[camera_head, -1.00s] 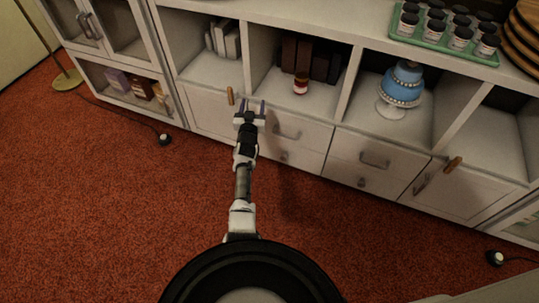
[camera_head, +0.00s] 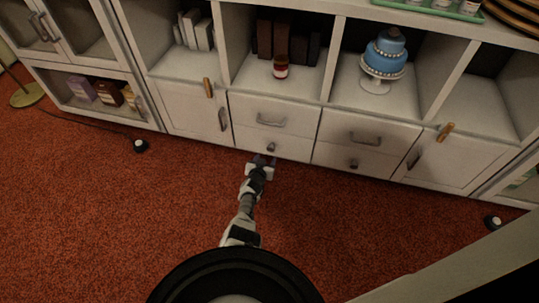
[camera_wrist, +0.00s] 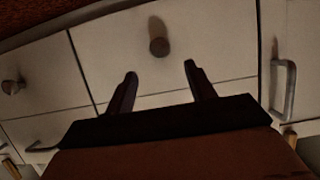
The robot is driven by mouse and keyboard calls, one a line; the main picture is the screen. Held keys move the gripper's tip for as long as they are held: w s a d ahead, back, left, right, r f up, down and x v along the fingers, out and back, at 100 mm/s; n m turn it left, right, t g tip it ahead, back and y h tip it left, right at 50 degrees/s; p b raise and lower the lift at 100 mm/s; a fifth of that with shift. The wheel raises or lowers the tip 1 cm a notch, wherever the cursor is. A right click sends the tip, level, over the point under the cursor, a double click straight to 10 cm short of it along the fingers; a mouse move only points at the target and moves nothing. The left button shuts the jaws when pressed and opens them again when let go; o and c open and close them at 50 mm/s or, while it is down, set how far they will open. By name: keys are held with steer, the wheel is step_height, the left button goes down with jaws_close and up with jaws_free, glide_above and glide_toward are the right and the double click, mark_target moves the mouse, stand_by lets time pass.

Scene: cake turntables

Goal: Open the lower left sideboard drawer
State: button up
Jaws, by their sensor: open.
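The lower left drawer (camera_head: 242,138) is in the white sideboard, below a drawer with a bar handle (camera_head: 271,122). Its front looks flush and shut. It has a small round dark knob (camera_head: 271,147), which also shows in the wrist view (camera_wrist: 159,46). My gripper (camera_head: 264,160) is low in front of this drawer, just below the knob in the head view. In the wrist view my gripper (camera_wrist: 160,74) is open and empty, its two fingers pointing at the drawer front. The knob lies beyond the fingertips and roughly between their lines, apart from both.
A door with a vertical handle (camera_head: 223,119) is left of the drawers. The lower right drawer's knob (camera_head: 354,163) is to the right. A cake stand (camera_head: 375,84) and a red-lidded jar (camera_head: 281,67) stand in the open shelves.

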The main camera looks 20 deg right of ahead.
mark_target(270, 149)
steer(key=b+x, duration=0.7)
steer(key=shift+f, duration=0.25)
steer(key=shift+w+d+b, duration=0.4)
steer(key=shift+w+b, duration=0.2)
steer(key=shift+b, duration=0.4)
steer(key=shift+a, duration=0.1)
jaws_close()
